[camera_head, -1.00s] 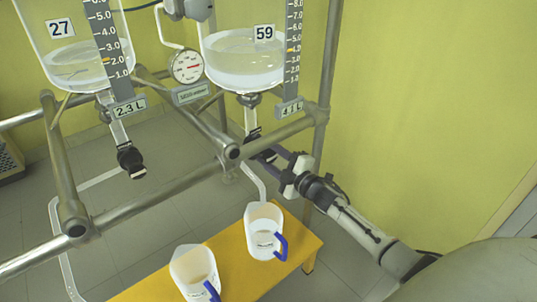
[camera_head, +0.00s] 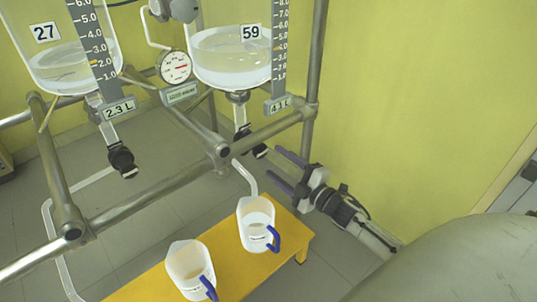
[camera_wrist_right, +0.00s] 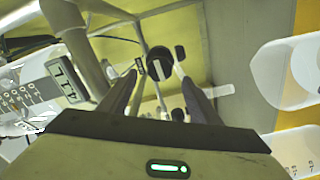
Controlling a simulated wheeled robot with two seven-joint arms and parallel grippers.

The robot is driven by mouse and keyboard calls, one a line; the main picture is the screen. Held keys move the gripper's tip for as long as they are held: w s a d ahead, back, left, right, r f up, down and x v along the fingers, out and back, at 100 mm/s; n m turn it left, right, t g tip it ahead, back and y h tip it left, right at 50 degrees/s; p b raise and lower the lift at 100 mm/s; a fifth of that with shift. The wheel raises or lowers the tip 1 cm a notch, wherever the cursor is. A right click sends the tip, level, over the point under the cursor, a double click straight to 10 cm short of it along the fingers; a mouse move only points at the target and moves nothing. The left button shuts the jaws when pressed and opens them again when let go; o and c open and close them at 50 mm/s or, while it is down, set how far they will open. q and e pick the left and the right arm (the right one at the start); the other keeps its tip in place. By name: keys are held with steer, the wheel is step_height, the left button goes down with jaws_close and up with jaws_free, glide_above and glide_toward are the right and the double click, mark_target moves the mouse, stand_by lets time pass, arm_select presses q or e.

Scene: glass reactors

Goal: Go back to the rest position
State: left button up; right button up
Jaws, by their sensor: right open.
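My right gripper (camera_head: 272,161) is open and empty, beside the frame's right side. Its two dark fingers point up-left toward the black outlet valve (camera_head: 243,139) under the right reactor, apart from it. In the right wrist view the open fingers (camera_wrist_right: 160,80) show with a black round knob (camera_wrist_right: 160,63) ahead of them. My left gripper is not in view.
Glass reactors labelled 27 (camera_head: 68,66) and 59 (camera_head: 230,62) hang in a metal pipe frame (camera_head: 165,184). Two white jugs with blue handles, left (camera_head: 188,262) and right (camera_head: 255,212), stand on a yellow bench (camera_head: 225,262). A yellow-green wall (camera_head: 420,90) bounds the right.

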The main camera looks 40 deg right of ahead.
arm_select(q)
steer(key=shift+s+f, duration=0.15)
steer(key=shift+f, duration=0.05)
arm_select(e)
steer(key=shift+s, duration=0.6)
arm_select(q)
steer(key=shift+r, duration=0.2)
